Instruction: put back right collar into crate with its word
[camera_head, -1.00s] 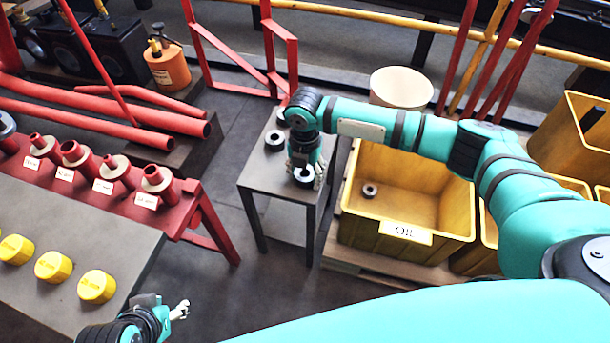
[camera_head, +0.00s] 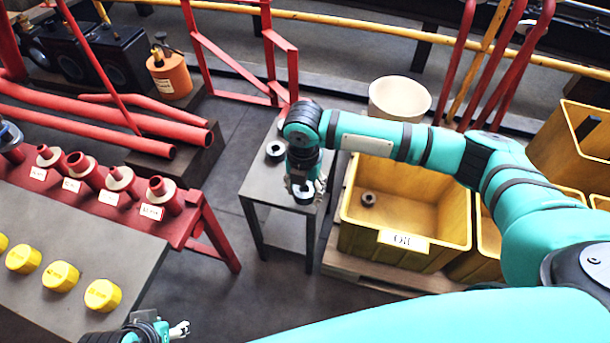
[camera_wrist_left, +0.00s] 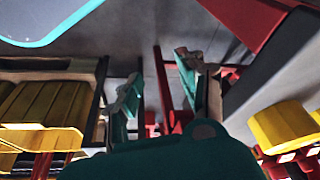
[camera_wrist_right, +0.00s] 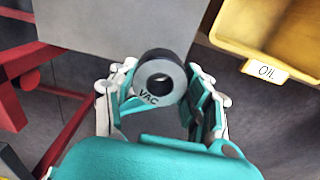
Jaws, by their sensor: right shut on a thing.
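My right gripper (camera_head: 305,186) is shut on a dark collar with a pale end face (camera_wrist_right: 160,82). The right wrist view shows the word VAC on that face. In the head view the held collar (camera_head: 303,194) is at the front edge of the small grey table (camera_head: 262,183). Another dark collar (camera_head: 275,150) lies on that table. The yellow crate labelled OIL (camera_head: 403,241) stands to the right, with a dark collar (camera_head: 368,200) inside. My left gripper (camera_head: 180,330) is low at the bottom left, its fingers apart and empty in the left wrist view (camera_wrist_left: 160,88).
More yellow crates (camera_head: 487,238) stand right of the OIL crate, partly behind my right arm; their words are hidden. A white bucket (camera_head: 400,98) stands behind. A red bench (camera_head: 190,225) with labelled flanged pieces and a grey table with yellow caps (camera_head: 102,295) are left.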

